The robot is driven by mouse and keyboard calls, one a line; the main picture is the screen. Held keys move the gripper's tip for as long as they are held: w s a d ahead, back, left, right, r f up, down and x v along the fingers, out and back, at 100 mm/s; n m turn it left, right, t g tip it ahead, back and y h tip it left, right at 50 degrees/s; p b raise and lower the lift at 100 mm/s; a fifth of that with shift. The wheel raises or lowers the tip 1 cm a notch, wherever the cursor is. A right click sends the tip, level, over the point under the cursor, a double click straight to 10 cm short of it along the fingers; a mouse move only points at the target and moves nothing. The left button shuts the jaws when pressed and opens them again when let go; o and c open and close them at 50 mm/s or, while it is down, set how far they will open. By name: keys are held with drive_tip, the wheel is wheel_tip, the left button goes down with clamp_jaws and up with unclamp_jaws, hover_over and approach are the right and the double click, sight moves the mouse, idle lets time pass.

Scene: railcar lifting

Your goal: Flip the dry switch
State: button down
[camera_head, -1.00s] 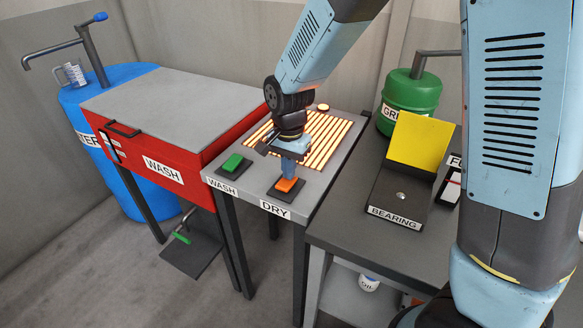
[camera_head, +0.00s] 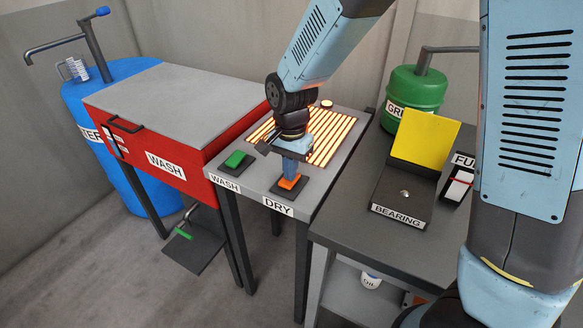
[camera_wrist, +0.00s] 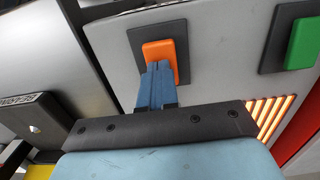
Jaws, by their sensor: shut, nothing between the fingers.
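The dry switch (camera_head: 289,181) is an orange rocker on a dark base plate, behind the DRY label (camera_head: 278,206) on the grey table. My gripper (camera_head: 291,176) points down with its blue fingers shut and empty. The fingertips are at the orange switch and cover part of it. In the wrist view, the shut fingers (camera_wrist: 157,72) overlap the lower part of the orange switch (camera_wrist: 160,50). They seem to touch it. The slatted drying grill (camera_head: 330,137) behind the gripper glows orange.
The green wash switch (camera_head: 236,160) sits left of the gripper on the same table. The red wash box (camera_head: 165,160) stands to the left. A dark table with the BEARING stand (camera_head: 400,205), yellow panel (camera_head: 424,140) and green grease can (camera_head: 412,90) is to the right.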

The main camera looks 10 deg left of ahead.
drive_tip(key=shift+r, duration=0.15)
wheel_tip(320, 180, up, 14)
drive_tip(key=shift+w+d, duration=0.15)
drive_tip(key=shift+w, duration=0.3)
